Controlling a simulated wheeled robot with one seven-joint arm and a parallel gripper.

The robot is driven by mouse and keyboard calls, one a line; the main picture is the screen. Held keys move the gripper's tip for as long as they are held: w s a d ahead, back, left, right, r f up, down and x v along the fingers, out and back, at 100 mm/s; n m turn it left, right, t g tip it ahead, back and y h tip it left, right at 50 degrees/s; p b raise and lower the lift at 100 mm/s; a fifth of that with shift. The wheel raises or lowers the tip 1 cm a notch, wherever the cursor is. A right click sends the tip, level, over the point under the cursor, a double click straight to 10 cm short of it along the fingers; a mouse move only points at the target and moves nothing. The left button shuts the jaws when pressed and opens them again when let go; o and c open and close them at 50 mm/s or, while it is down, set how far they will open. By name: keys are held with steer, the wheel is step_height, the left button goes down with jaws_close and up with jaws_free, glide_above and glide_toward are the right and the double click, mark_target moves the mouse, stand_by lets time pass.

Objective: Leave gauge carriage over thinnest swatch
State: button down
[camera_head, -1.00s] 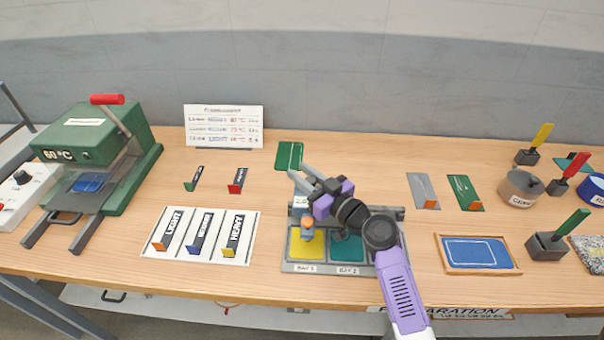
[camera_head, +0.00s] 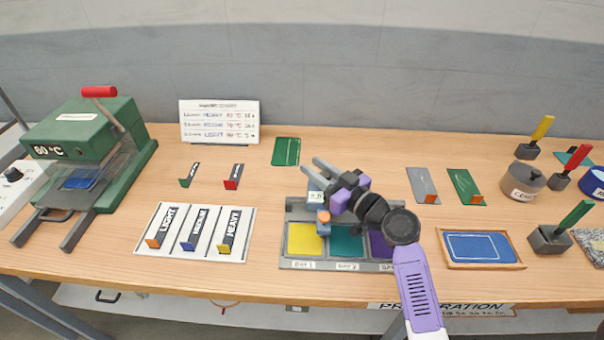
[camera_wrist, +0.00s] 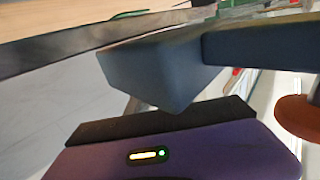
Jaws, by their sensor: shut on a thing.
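The gauge carriage (camera_head: 323,217), with an orange knob and a small white display, sits on the rail of the grey gauge tray (camera_head: 300,265). It stands near the border between the yellow swatch (camera_head: 305,241) and the teal swatch (camera_head: 346,243). The purple swatch (camera_head: 380,245) lies at the right, partly behind my arm. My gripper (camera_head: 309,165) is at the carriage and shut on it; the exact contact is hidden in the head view. The wrist view shows a blurred blue-grey block and part of the orange knob (camera_wrist: 297,115).
A card with light, medium and heavy samples (camera_head: 194,251) lies left of the tray. A green press (camera_head: 90,140) stands at the far left. A green sheet (camera_head: 286,151) lies behind the tray.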

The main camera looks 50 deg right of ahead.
steer(key=s+d+b, duration=0.7)
steer(key=s+d, duration=0.2)
steer(key=s, duration=0.3)
steer(key=shift+s+d, duration=0.15)
steer(key=shift+d, duration=0.1)
steer(key=c, duration=1.1)
jaws_free()
steer(key=shift+s+d, duration=0.1)
steer(key=shift+c, duration=0.2)
steer(key=s+a+b, duration=0.1)
steer(key=s, duration=0.6)
steer(key=shift+s, duration=0.3)
